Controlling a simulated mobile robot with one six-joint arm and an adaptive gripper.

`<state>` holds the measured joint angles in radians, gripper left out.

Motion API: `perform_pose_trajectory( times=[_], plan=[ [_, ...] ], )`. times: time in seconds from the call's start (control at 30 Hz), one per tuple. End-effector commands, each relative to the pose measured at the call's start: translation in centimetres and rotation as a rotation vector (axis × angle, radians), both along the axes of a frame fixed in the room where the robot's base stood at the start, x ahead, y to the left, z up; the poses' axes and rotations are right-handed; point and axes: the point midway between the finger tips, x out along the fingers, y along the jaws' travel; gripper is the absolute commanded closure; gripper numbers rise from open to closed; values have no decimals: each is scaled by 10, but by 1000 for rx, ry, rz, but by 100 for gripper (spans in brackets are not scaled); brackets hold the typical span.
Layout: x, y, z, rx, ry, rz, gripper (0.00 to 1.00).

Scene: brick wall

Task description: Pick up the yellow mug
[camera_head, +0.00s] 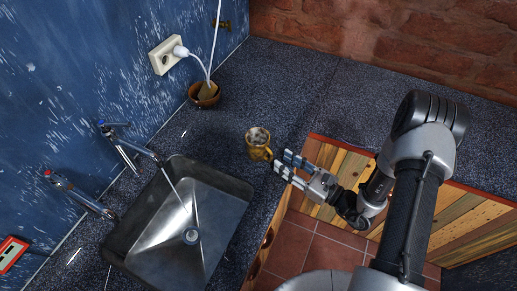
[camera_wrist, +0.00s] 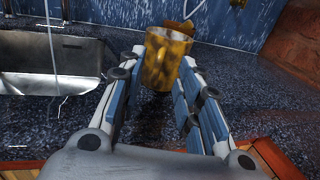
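The yellow mug (camera_head: 257,150) stands upright on the dark speckled counter, just right of the sink's upper right corner in the head view. In the wrist view the mug (camera_wrist: 166,60) shows straight ahead, near the ends of the two fingers of my gripper (camera_wrist: 160,75). The space between the fingers looks empty, and I cannot tell whether they touch the mug.
A metal sink (camera_head: 150,235) with running water lies to the left, with taps (camera_head: 120,145) behind it. A brown bowl (camera_head: 204,95) stands further back, below a wall socket (camera_head: 167,55) with a plugged cable. Counter right of the mug is clear up to the brick wall (camera_head: 400,35).

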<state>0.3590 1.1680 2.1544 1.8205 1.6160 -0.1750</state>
Motion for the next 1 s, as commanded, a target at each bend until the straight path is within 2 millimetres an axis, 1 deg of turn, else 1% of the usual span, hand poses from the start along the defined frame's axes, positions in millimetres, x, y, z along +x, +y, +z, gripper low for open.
perform_pose_trajectory(
  times=[0.17,0.4,0.5,0.8,1.0],
  plan=[
    [6,10,-1,-1,-1,2,68],
    [24,39,-6,-1,-3,5,68],
    [30,47,-5,-1,-1,3,68],
    [33,49,-4,0,0,-1,69],
    [33,49,-4,0,0,0,82]
  ],
)
